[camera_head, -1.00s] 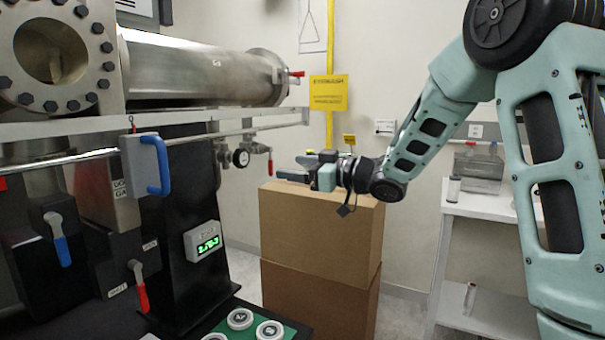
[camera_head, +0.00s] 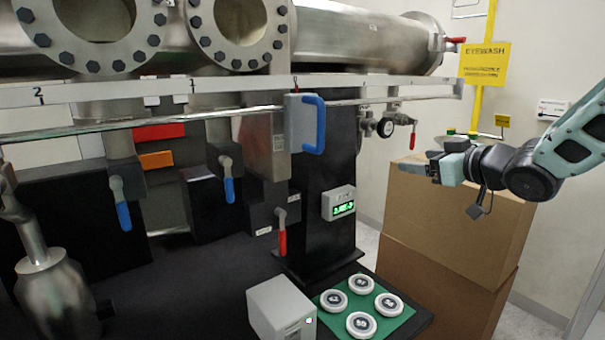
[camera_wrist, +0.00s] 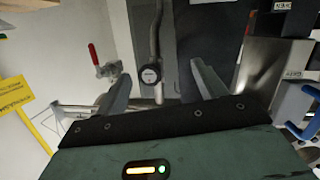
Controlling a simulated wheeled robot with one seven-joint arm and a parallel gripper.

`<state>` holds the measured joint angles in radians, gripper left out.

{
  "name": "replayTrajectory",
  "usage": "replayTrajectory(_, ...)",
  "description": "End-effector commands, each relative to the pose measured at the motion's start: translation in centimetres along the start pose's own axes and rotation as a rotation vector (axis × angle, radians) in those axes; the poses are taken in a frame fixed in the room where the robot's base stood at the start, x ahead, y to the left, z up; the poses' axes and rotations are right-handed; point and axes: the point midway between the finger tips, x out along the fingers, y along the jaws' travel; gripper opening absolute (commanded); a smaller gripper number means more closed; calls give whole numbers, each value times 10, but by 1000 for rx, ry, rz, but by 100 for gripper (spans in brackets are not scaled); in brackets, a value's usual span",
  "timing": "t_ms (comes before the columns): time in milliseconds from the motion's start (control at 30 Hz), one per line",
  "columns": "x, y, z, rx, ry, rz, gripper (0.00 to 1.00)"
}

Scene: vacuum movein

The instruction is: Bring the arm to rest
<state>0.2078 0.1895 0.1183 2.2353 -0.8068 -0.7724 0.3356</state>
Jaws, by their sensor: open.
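My gripper (camera_head: 418,167) is at the right in the head view, held level in the air in front of the stacked cardboard boxes, its fingers pointing left. In the wrist view my gripper (camera_wrist: 165,85) has its two fingers spread apart with nothing between them. A round pressure gauge (camera_wrist: 150,74) shows beyond the fingers in the wrist view. It also shows in the head view (camera_head: 385,127), up and left of my gripper and apart from it.
Cardboard boxes (camera_head: 440,225) stand behind my gripper. A steel vacuum chamber (camera_head: 345,40) and a blue-handled box (camera_head: 300,125) are at left. White discs (camera_head: 361,324) lie on a green mat (camera_head: 398,327). A yellow eyewash sign (camera_head: 485,63) hangs at right.

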Motion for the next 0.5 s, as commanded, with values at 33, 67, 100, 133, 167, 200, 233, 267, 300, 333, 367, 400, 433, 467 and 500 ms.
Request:
replayTrajectory(33,3,-28,7,10,-75,2,70)
replayTrajectory(67,3,-43,14,16,-128,8,70)
replayTrajectory(100,0,-63,24,25,-203,12,70)
replayTrajectory(133,-3,-78,33,32,-261,13,70)
replayTrajectory(167,-8,-94,42,36,-321,9,70)
replayTrajectory(200,-17,-115,54,42,-403,2,70)
replayTrajectory(233,-25,-132,63,43,-465,-7,70)
replayTrajectory(267,-35,-148,73,45,-530,-18,70)
replayTrajectory(300,-50,-170,86,45,-616,-37,70)
replayTrajectory(333,-63,-186,95,44,-680,-52,70)
replayTrajectory(367,-76,-200,103,41,-741,-69,70)
replayTrajectory(400,-95,-219,114,36,-824,-94,70)
replayTrajectory(433,-110,-232,122,32,-881,-112,70)
replayTrajectory(467,-124,-244,128,26,-936,-133,70)
replayTrajectory(500,-143,-258,136,20,-1004,-157,70)
